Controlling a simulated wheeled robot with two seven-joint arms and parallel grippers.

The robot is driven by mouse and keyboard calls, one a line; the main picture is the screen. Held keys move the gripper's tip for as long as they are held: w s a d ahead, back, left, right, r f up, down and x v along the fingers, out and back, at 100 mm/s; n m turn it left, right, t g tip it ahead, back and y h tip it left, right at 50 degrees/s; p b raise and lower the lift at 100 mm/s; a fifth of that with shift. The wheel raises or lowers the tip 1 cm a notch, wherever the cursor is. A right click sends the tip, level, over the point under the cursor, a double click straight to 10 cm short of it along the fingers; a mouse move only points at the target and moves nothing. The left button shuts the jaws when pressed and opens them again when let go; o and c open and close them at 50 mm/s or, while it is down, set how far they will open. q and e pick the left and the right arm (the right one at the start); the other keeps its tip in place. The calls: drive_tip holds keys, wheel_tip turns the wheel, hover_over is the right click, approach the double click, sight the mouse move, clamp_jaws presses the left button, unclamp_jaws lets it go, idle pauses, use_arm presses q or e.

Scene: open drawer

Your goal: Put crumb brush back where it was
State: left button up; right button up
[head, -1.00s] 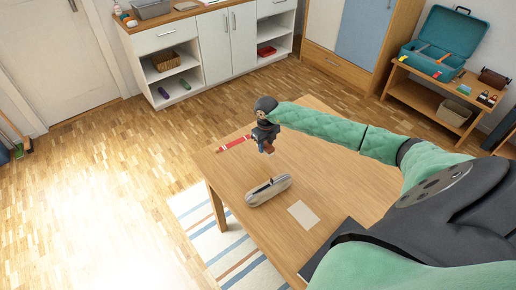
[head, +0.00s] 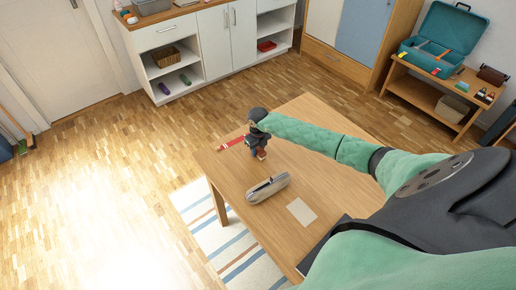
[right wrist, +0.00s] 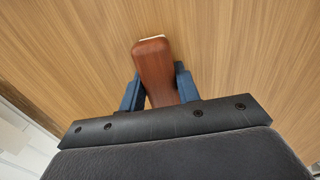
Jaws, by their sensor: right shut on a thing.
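The crumb brush (right wrist: 153,68) shows in the right wrist view as a brown wooden block with a thin pale edge at its far end. My right gripper (right wrist: 158,92) is shut on it, with a blue finger on each side. In the head view the right gripper (head: 259,146) points down over the far left part of the wooden table (head: 320,130), and the brush (head: 261,154) is a small brown patch below it. I cannot tell whether the brush touches the table. My left gripper is not in view.
A red strip-like item (head: 231,143) lies just left of the gripper. A grey pouch (head: 268,188) and a beige card (head: 301,212) lie nearer on the table. A teal toolbox (head: 446,35) stands open on a side bench. The table's back right is clear.

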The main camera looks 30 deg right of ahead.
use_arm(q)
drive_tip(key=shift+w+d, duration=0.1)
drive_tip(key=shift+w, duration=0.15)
use_arm(e)
drive_tip(key=shift+f, duration=0.15)
drive_tip(key=o, duration=1)
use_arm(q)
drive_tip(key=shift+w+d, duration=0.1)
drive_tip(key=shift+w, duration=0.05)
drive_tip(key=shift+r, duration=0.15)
